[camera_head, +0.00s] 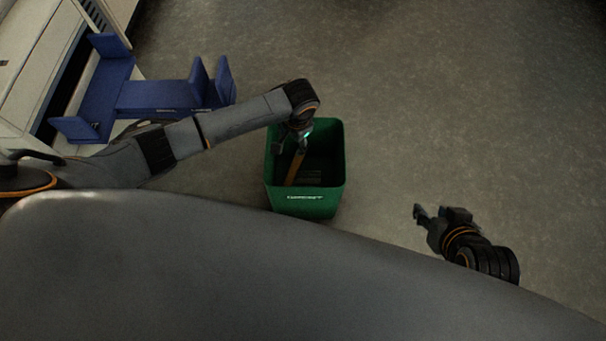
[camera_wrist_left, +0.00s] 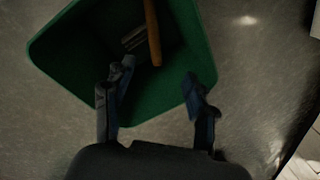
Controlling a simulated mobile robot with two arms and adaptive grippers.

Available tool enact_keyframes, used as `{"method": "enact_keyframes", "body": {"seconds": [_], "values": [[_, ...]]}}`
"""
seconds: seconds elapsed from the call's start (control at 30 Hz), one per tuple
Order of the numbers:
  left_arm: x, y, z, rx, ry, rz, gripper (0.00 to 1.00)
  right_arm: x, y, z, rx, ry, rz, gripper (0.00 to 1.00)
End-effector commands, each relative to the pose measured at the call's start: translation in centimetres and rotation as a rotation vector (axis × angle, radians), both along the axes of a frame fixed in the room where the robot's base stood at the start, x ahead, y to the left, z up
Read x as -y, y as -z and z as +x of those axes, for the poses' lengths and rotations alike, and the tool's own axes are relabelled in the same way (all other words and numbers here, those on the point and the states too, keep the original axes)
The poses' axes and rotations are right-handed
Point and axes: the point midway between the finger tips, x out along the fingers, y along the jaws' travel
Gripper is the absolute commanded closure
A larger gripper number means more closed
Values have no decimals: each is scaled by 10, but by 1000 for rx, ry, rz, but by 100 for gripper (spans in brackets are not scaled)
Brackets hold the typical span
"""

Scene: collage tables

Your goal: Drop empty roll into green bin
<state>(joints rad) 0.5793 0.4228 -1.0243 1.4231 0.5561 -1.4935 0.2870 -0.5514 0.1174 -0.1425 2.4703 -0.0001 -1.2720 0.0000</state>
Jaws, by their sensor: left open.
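The green bin (camera_head: 337,176) stands on the floor at the centre of the head view, and its wall also shows in the left wrist view (camera_wrist_left: 75,65). The empty roll (camera_head: 294,170), a thin brown tube, leans inside the bin. In the left wrist view the roll (camera_wrist_left: 152,32) lies beyond my fingertips, apart from them. My left gripper (camera_head: 300,143) is over the bin's opening; in the wrist view its fingers (camera_wrist_left: 158,75) are spread with nothing between them. My right gripper (camera_head: 430,213) is to the right of the bin, over bare floor; its jaw opening is unclear.
A dark flat item (camera_head: 309,177) with light stripes lies inside the bin. A blue rack (camera_head: 150,97) stands to the left, beneath and behind my left arm, beside a pale cabinet (camera_head: 35,60). The grey floor (camera_head: 450,100) to the right is clear.

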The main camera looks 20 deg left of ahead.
Motion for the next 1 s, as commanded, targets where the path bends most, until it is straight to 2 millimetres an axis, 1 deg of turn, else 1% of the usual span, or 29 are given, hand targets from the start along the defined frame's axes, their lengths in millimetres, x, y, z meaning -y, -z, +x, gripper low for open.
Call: {"method": "enact_keyframes", "body": {"seconds": [0.07, 0.17, 0.27, 0.4, 0.6, 0.7, 0.8, 1.0], "values": [[1, -4, 0, 1, 0, 0, 43, 0, 0, 0, -1, 0, 0, 60], [3, -16, 0, 3, 1, -3, 43, 0, 0, 0, -1, 0, 0, 60], [5, -35, -2, 5, 2, -2, 43, 0, 0, 0, -1, 0, 0, 60], [9, -66, -4, 4, 1, -2, 43, 0, 0, 0, -1, 0, 0, 60], [15, -101, -7, 3, 2, -3, 43, 0, 0, 0, -1, 0, 0, 60], [16, -112, -8, 2, 0, -2, 43, 0, 0, 0, 0, 0, 0, 60], [16, -117, -9, 1, -1, -1, 43, 0, 0, 0, 0, 0, 0, 60], [16, -119, -9, 1, -1, -1, 43, 0, 0, 0, 0, 0, 0, 60]]}}
